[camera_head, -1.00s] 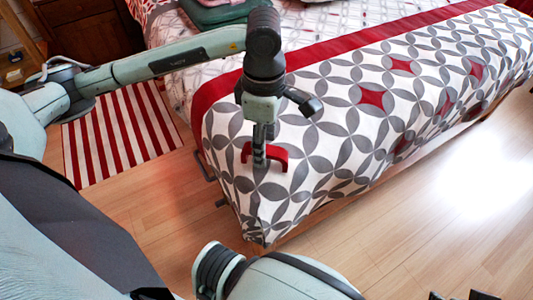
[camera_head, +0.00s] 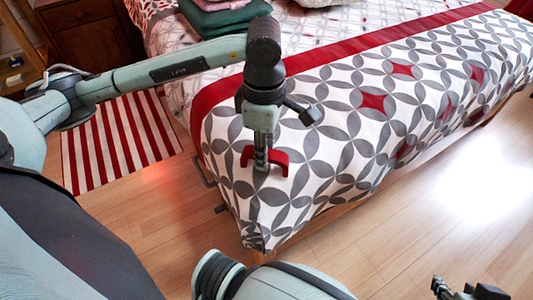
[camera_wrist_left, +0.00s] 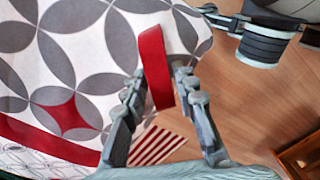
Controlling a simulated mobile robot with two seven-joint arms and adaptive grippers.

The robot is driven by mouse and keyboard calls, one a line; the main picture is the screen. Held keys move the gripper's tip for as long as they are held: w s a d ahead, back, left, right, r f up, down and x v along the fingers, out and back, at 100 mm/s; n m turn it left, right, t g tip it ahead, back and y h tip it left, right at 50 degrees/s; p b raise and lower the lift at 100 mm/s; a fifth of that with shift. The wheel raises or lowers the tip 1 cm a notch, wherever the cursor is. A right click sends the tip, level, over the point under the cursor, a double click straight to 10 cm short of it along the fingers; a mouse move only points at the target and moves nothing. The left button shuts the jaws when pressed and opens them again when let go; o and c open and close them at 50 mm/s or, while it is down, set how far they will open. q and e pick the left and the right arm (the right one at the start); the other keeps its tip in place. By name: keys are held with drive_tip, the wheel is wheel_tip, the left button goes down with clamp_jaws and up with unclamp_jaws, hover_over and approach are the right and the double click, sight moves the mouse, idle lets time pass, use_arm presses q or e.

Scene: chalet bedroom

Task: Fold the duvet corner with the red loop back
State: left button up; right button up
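The red loop (camera_head: 279,157) stands up from the grey-and-white patterned duvet (camera_head: 330,160) near the bed's front corner. My left gripper (camera_head: 262,163) is down at the loop. In the left wrist view the red loop (camera_wrist_left: 157,75) runs between the two fingers of my left gripper (camera_wrist_left: 162,80). The fingers are parted, with narrow gaps beside the band; any touch near the tips is hard to tell. The duvet corner (camera_head: 256,235) hangs down over the bed edge. My right gripper (camera_head: 466,291) is at the bottom right edge, partly cut off, with its fingers apart and empty.
A red-and-white striped rug (camera_head: 120,145) lies left of the bed. Folded textiles (camera_head: 225,14) are stacked on the bed at the back. A wooden cabinet (camera_head: 90,40) stands at the back left. The wood floor (camera_head: 400,235) in front is clear.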

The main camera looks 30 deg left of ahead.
use_arm(q)
clamp_jaws()
drive_tip(key=shift+w+a+r+g+p, duration=0.1)
drive_tip(key=shift+w+r+g+p, duration=0.2)
drive_tip(key=shift+r+p, duration=0.2)
drive_tip(key=shift+w+a+r+g+p, duration=0.1)
drive_tip(key=shift+w+r+g+p, duration=0.2)
drive_tip(key=shift+r+p, duration=0.2)
drive_tip(key=shift+w, duration=0.1)
